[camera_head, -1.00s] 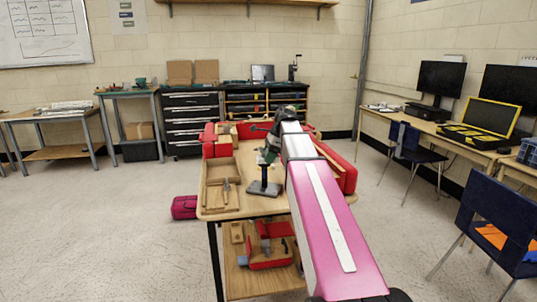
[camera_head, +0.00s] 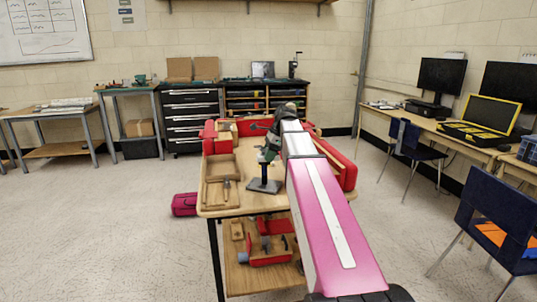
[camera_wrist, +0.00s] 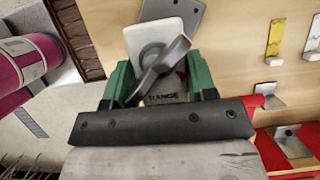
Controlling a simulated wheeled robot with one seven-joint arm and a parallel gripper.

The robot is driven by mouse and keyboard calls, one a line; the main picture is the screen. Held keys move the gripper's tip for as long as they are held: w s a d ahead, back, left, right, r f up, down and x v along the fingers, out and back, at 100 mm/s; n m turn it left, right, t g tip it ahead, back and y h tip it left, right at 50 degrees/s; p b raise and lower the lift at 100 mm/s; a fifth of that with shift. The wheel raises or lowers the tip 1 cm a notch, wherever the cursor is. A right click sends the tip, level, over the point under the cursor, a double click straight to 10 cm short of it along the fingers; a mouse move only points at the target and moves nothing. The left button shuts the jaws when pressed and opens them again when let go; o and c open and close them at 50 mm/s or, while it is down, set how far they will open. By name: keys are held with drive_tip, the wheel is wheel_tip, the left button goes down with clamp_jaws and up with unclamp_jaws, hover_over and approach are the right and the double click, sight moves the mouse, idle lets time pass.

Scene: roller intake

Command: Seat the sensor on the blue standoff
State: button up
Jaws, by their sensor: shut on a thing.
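My gripper (camera_head: 267,153) is over the worktable (camera_head: 231,209), its green fingers (camera_wrist: 160,74) shut on a pale, square-edged piece with a grey rounded part, which looks like the sensor (camera_wrist: 150,33). In the head view the held piece is small and mostly hidden by the gripper. Right below the gripper stands a dark upright post on a flat base, which looks like the standoff (camera_head: 264,186). Its blue colour is hard to make out. A grey plate, probably its base, shows behind the held piece in the wrist view (camera_wrist: 191,11). I cannot tell whether sensor and post touch.
A wooden tray (camera_head: 207,197) lies left of the stand. Red blocks stand along the table's far left (camera_head: 217,138) and right (camera_head: 344,175) sides. More red parts lie on the lower shelf (camera_head: 250,282). Bare tabletop surrounds the stand's base.

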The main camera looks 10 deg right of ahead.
drive_tip(key=shift+f, duration=1)
drive_tip(key=o, duration=1.1)
drive_tip(key=shift+o, duration=0.2)
